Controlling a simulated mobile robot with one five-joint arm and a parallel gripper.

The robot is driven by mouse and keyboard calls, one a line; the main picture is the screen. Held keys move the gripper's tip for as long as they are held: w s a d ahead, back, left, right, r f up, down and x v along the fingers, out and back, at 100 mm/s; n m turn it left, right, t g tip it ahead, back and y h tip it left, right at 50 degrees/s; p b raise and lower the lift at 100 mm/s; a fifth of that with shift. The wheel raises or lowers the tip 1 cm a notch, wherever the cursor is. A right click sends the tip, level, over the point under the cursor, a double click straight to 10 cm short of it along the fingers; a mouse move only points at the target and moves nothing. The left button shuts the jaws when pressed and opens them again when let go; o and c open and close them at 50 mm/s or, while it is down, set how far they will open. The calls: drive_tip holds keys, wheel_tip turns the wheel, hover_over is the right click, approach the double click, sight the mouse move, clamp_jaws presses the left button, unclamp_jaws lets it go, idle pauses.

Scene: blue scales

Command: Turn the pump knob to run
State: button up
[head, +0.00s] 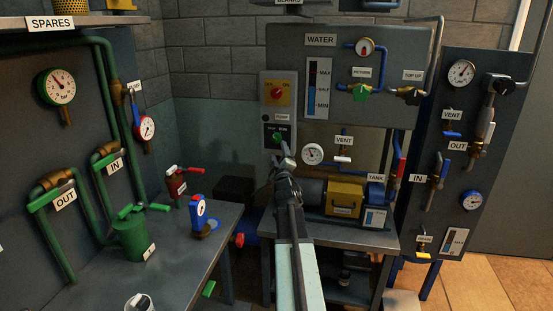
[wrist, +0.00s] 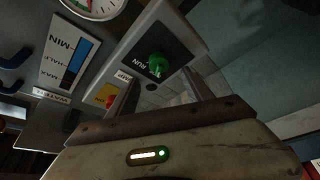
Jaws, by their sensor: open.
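The pump knob (head: 278,138) is a small green knob on a dark plate, low on the grey control box below the PUMP label. In the wrist view the green knob (wrist: 157,61) shows beside the word RUN. Which way its pointer is turned is too small to tell. My gripper (head: 284,158) is in front of and slightly below the knob in the head view. In the wrist view my gripper (wrist: 162,84) has its two fingers apart with nothing between them, and the knob appears just beyond the tips. Whether a fingertip touches the plate cannot be told.
A red knob on a yellow plate (head: 278,93) sits above the pump knob. A round gauge (head: 312,154) and the VENT valve (head: 343,158) are close on the right.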

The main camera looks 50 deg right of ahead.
sight(277, 141)
drive_tip(key=p+x, duration=0.2)
drive_tip(key=x, duration=0.6)
drive_tip(key=shift+s+d, duration=0.1)
clamp_jaws()
